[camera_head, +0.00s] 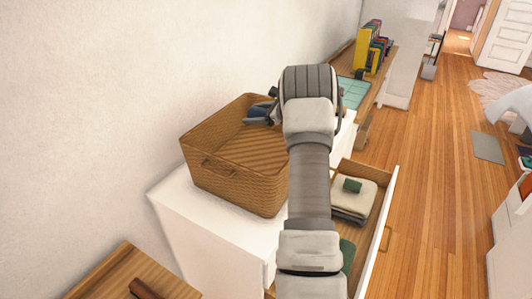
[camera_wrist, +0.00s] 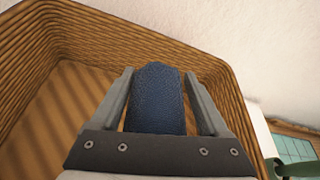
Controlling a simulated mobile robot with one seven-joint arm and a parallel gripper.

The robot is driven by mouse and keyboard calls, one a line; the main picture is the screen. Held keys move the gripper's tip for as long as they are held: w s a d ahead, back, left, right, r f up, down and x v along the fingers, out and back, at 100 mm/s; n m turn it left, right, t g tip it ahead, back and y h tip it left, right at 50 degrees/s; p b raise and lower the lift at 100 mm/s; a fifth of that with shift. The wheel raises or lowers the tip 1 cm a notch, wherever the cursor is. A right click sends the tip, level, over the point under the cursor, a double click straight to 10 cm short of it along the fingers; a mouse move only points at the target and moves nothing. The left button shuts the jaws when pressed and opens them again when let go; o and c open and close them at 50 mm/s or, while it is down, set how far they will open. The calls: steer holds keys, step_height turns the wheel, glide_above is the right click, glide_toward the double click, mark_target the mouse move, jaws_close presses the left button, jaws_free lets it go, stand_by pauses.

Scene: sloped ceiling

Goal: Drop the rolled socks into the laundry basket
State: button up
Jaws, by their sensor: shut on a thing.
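The laundry basket (camera_head: 236,172) is brown wicker and stands on top of a white dresser. In the wrist view its far wall (camera_wrist: 130,40) and striped bottom show. My gripper (camera_head: 258,112) is over the right rear part of the basket. In the wrist view my gripper (camera_wrist: 157,92) is shut on the rolled socks (camera_wrist: 155,95), a dark blue textured bundle between the two fingers. In the head view only a bit of the blue socks (camera_head: 260,109) shows beside my wrist. The basket bottom that I can see looks empty; my arm hides its right side.
The white dresser (camera_head: 180,215) has an open drawer (camera_head: 383,225) at its right, with folded cloths (camera_head: 352,200) in it. A wooden shelf with colourful books (camera_head: 372,48) stands behind. A plain wall (camera_head: 100,80) runs along the left. Wooden floor lies open at right.

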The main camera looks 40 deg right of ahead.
step_height(320, 180, down, 2)
steer(key=shift+f+b, duration=0.1)
steer(key=shift+b, duration=0.25)
steer(key=o, duration=1.2)
steer(key=b+v, duration=0.2)
steer(key=v, duration=1.5)
steer(key=shift+s, duration=0.15)
